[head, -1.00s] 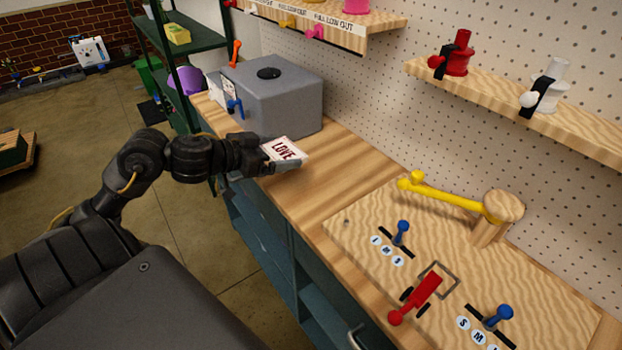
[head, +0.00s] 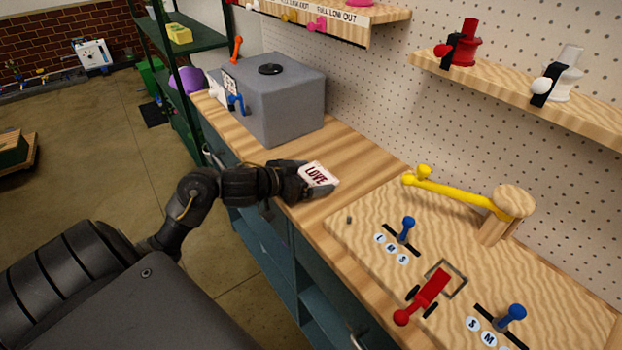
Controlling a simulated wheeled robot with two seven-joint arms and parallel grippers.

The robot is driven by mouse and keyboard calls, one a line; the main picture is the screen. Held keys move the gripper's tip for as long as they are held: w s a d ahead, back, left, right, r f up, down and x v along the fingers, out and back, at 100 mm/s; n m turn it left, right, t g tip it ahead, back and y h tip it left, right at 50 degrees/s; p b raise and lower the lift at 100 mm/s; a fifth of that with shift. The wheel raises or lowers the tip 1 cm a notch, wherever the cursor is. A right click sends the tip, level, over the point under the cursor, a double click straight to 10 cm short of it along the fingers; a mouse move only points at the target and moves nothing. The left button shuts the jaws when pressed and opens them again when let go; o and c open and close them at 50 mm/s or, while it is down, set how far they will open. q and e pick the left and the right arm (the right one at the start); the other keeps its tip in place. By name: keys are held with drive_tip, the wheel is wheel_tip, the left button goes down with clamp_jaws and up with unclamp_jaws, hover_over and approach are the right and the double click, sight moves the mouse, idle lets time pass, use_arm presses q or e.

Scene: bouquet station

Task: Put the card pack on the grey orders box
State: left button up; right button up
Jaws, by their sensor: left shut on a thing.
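The card pack (head: 318,176) is white with the red word LOVE on its face. My left gripper (head: 314,188) is shut on it and holds it over the wooden counter, in front and to the right of the grey box. Whether the pack touches the counter I cannot tell. The grey orders box (head: 285,98) stands at the back left of the counter, with a dark round piece on its flat top and a blue lever on its left face. The pack is apart from the box. My right gripper is not in view.
A wooden board (head: 374,213) with blue levers, a red lever and a yellow arm (head: 455,196) lies right of the pack. Shelves (head: 520,98) stick out from the pegboard wall. Counter (head: 349,152) between box and board is mostly bare. A green rack (head: 183,85) stands left.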

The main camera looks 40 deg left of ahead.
use_arm(q)
drive_tip(key=shift+f, duration=0.1)
drive_tip(key=o, duration=0.7)
